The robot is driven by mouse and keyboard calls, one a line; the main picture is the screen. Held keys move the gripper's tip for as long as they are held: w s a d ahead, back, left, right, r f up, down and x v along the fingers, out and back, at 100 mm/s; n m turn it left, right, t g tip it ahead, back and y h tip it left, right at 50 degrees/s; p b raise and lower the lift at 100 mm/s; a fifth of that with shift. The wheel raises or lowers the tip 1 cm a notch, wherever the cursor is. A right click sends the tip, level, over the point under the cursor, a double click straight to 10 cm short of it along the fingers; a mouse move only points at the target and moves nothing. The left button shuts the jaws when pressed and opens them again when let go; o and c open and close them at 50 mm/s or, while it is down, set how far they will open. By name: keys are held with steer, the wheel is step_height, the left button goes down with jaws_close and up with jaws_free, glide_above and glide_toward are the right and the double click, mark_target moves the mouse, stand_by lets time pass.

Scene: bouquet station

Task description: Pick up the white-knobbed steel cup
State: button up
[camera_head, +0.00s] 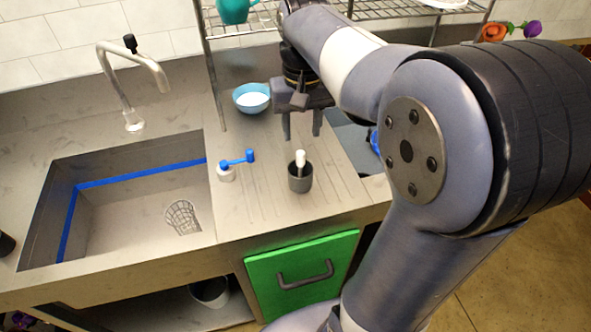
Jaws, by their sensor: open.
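The steel cup (300,182) is small, dark grey and upright on the ribbed counter right of the sink. A white knob (300,157) sticks up out of its top. My gripper (302,136) hangs with its fingers down, open and empty. In the picture its fingertips are just above the knob, apart from the cup. I cannot tell the exact height or depth gap between them. Nothing hides the cup's front.
A white piece with a blue lever (237,160) stands close left of the cup. A blue bowl (252,107) with white contents is behind, near a wire rack (212,75). The sink (130,215) with a faucet (130,95) lies left. A green drawer front (303,262) is below.

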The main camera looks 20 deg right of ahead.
mark_target(301, 153)
step_height(301, 153, down, 8)
steer(key=shift+s+a+r, duration=0.1)
steer(key=shift+s, duration=0.05)
stand_by(0.3)
jaws_close()
stand_by(0.4)
